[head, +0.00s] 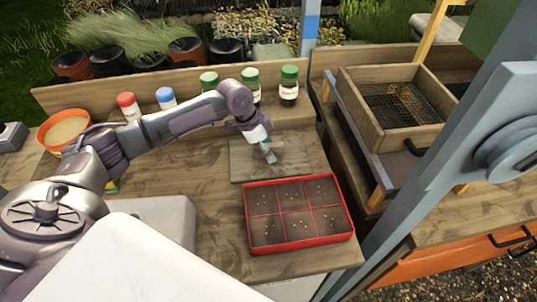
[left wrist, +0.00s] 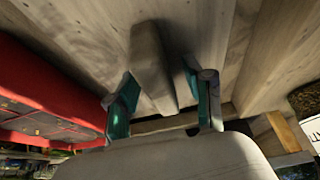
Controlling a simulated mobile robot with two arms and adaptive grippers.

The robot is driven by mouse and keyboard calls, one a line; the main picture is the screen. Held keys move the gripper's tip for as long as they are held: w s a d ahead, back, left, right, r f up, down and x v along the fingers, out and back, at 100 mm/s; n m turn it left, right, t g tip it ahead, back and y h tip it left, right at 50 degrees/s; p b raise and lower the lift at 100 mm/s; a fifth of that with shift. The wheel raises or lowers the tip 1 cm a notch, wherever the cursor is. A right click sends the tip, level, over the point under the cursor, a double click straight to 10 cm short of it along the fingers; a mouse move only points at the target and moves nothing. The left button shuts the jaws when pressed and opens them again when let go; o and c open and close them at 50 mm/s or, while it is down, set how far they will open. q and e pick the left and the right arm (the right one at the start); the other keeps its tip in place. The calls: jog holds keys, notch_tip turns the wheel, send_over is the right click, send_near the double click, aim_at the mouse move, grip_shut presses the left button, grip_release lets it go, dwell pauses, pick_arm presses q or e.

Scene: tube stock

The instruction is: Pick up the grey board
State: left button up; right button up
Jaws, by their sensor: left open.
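The grey board (head: 244,168) lies flat on the wooden bench, behind the red seed tray. My left gripper (head: 267,148) is over the middle of the board, pointing down. In the left wrist view my left gripper (left wrist: 163,100) is open, with a teal-padded finger on each side of a grey bar (left wrist: 150,60). The bar looks like a raised grip on the board and lies between the fingers, with gaps on both sides. The gripper and arm hide part of the board in the head view. My right gripper is not in view.
The red tray (head: 246,213) with soil-filled compartments lies close in front of the board. Several capped bottles (head: 289,86) stand along the back ledge. An orange bowl (head: 64,130) is at the left. A wooden sieve box (head: 360,103) stands at the right.

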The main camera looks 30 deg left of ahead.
pick_arm(q)
grip_shut()
jog(key=shift+r, duration=0.1)
